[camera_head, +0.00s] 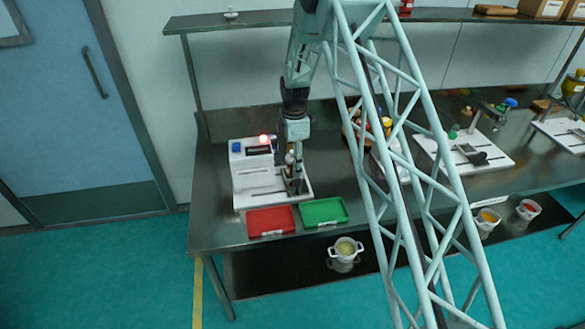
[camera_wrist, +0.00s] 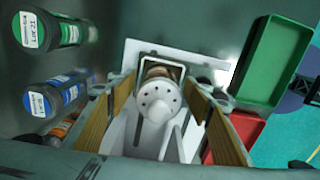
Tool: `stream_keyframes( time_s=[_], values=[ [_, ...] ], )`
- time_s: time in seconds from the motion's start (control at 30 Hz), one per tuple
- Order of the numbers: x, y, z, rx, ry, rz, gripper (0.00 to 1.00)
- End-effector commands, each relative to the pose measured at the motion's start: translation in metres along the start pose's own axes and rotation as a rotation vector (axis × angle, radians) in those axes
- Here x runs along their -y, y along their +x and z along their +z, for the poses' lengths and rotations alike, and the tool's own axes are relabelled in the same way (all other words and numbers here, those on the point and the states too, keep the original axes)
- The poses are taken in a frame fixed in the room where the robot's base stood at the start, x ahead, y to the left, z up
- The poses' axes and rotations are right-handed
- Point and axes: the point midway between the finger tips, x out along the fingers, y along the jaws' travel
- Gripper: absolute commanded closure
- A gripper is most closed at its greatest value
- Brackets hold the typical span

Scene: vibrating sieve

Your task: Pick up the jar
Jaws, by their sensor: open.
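A jar-like round piece (camera_wrist: 157,101) with a pale, perforated top sits inside a light wire-like frame in the middle of the wrist view. Its brownish far part is partly hidden. My gripper (camera_wrist: 157,88) is open, with one tan-padded finger on each side of this piece and a visible gap to each. In the head view my gripper (camera_head: 293,176) points down over the white sieve machine (camera_head: 252,180), whose red light is lit. At that size I cannot tell contact.
A red tray (camera_head: 270,221) and a green tray (camera_head: 323,212) lie at the front of the metal bench (camera_head: 218,228). An orange item (camera_wrist: 57,132) shows at lower left in the wrist view. A shelf (camera_head: 260,19) runs above the bench. Other equipment stands to the right.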

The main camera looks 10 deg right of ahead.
Motion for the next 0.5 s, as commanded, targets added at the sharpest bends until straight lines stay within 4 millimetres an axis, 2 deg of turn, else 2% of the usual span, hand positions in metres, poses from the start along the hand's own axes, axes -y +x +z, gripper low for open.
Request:
stream_keyframes(
  time_s=[0.07,0.3,0.5],
  values=[
    [0.0,0.0,0.0,0.0,0.0,0.0,0.58],
    [0.0,0.0,0.0,0.0,0.0,0.0,0.8],
    [0.0,-0.0001,0.0,0.0,0.0,0.0,0.82]
  ],
)
